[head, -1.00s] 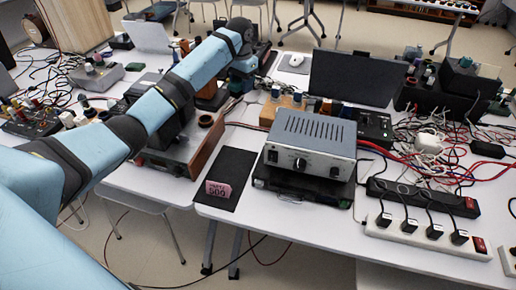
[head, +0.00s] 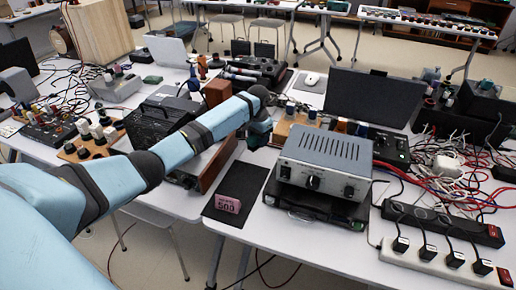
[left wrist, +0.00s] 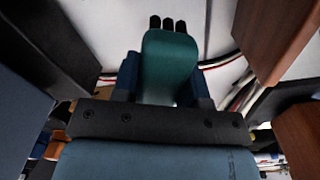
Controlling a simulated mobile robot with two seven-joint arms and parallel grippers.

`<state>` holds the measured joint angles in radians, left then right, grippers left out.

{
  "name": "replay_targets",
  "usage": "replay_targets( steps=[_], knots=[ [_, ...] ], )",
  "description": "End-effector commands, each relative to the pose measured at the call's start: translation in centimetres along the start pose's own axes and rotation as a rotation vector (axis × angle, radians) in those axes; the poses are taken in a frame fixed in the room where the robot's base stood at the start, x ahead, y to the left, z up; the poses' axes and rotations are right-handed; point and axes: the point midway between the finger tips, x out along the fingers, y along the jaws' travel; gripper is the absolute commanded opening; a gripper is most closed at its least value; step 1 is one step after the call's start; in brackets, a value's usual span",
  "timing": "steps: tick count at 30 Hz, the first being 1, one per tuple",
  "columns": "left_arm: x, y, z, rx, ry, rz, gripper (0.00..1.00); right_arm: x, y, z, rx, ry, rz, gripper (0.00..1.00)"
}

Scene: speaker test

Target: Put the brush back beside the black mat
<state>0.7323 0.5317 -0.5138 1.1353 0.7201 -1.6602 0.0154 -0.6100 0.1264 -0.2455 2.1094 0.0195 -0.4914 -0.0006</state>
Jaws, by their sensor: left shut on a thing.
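My left gripper (head: 259,134) hangs above the far end of the black mat (head: 250,178), near the gap between the two white tables. In the left wrist view its two dark blue fingers (left wrist: 165,85) are shut on a teal-green thing with black tips at its far end, which I take to be the brush (left wrist: 168,62). In the head view the brush is small and hard to tell from the gripper. The mat lies flat on the right table, with a pink sponge block marked 500 (head: 228,204) on its near end. My right gripper is not in view.
A grey metal power unit (head: 325,160) on a black case stands right of the mat. A wooden-sided box (head: 207,165) is close on the left. A wooden rack (head: 293,130) and dark laptop (head: 372,97) stand behind. Power strips (head: 440,222) and cables fill the right.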

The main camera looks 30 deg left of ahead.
Motion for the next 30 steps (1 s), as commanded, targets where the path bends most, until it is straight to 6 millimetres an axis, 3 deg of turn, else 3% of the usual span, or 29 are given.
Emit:
replay_targets(
  steps=[8,20,21,23,30],
  knots=[
    [3.9,0.1,0.1,0.0,-0.002,0.001,0.14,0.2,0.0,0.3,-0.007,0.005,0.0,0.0],
    [4.3,0.0,0.0,0.0,-0.001,0.001,0.14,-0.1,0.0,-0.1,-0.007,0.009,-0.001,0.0],
    [4.3,0.0,0.0,0.001,0.0,0.0,0.49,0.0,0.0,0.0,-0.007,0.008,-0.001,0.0],
    [4.3,0.0,0.0,0.001,0.0,0.0,0.63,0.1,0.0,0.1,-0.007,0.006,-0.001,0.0],
    [4.3,0.0,0.0,0.0,0.0,0.0,0.66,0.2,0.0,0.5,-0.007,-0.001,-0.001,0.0]
  ],
)
